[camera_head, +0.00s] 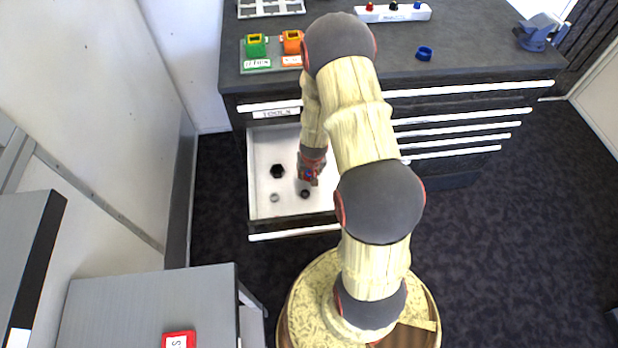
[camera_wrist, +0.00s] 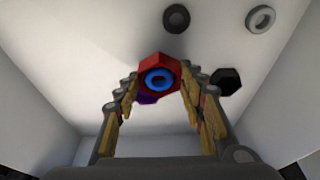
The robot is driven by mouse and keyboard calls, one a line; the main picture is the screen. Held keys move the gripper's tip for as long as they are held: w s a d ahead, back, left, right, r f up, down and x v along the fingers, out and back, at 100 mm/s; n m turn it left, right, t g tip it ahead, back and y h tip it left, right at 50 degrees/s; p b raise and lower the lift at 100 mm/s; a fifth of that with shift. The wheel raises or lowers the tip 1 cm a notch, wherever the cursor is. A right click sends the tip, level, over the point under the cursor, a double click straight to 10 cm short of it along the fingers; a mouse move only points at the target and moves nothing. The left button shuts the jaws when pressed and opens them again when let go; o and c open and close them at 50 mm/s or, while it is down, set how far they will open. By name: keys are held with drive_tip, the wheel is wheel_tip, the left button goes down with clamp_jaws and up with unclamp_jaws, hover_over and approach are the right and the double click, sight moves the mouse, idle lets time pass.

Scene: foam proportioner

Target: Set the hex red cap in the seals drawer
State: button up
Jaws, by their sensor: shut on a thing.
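The hex red cap (camera_wrist: 148,62) is between my gripper's fingertips in the wrist view, with a blue ring (camera_wrist: 158,78) showing in its middle. My gripper (camera_wrist: 160,92) is shut on the cap. In the head view my gripper (camera_head: 310,178) is pointed down inside an open white drawer (camera_head: 262,150), over its floor. Whether the cap touches the floor is unclear. The drawer holds a black hex piece (camera_head: 277,171), a grey ring (camera_head: 275,198) and a dark ring (camera_head: 305,194). A purple piece (camera_wrist: 147,98) shows below the cap in the wrist view. My arm hides the drawer's right part.
A label (camera_head: 276,113) above the open drawer seems to read TOOLS. On the cabinet top are a green block (camera_head: 256,46), an orange block (camera_head: 292,42), a blue ring (camera_head: 424,53) and a vise (camera_head: 540,32). A grey cabinet (camera_head: 130,305) with a red tag stands front left.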

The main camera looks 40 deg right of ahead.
drive_tip(key=shift+w+d+f, duration=0.3)
drive_tip(key=shift+w+f, duration=0.25)
drive_tip(key=shift+f, duration=0.15)
drive_tip(key=shift+f+b, duration=1.4)
drive_tip(key=shift+f, duration=0.05)
drive_tip(key=shift+f, duration=0.15)
drive_tip(key=o, duration=1.3)
